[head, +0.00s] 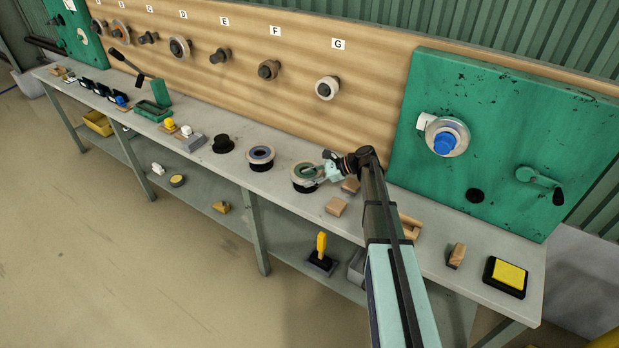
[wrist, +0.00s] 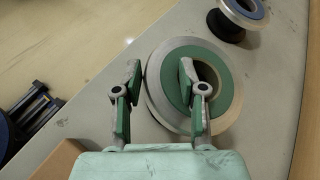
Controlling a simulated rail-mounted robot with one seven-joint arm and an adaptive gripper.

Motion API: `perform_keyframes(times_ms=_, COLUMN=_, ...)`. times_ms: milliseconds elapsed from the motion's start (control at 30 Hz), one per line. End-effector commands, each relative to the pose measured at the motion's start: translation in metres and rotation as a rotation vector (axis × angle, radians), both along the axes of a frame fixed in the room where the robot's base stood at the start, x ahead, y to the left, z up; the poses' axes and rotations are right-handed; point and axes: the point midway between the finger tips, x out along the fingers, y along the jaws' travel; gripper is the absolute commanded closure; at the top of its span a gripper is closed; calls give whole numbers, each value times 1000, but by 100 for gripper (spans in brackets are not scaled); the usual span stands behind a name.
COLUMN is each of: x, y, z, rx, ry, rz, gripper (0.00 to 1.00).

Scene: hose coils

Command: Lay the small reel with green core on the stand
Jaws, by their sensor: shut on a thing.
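The small reel with green core (head: 303,170) is a pale ring with a green inner band, lying flat near the bench middle. It also shows in the wrist view (wrist: 173,65). My gripper (head: 326,170) is at its right side and shut on its ring wall. In the wrist view, one finger of my gripper (wrist: 160,75) is outside the rim and the other is over the core opening. A black round stand (head: 223,144) with a raised centre is bare, farther left on the bench.
A reel with blue core (head: 261,154) sits on a dark base between them. Behind is a wooden board (head: 290,45) with lettered pegs, some holding reels. A green panel (head: 500,110) stands at right.

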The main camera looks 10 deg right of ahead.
Motion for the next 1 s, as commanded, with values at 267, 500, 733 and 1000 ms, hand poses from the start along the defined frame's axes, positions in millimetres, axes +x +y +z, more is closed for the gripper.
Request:
perform_keyframes(times_ms=267, x=0, y=0, z=0, rx=1, ry=-1, rz=0, gripper=100)
perform_keyframes(times_ms=500, x=0, y=0, z=-1, rx=0, ry=-1, rz=0, gripper=30)
perform_keyframes(times_ms=733, x=0, y=0, z=-1, rx=-1, ry=1, rz=1, gripper=30)
perform_keyframes(times_ms=1000, x=0, y=0, z=-1, rx=-1, ry=0, rz=0, gripper=30)
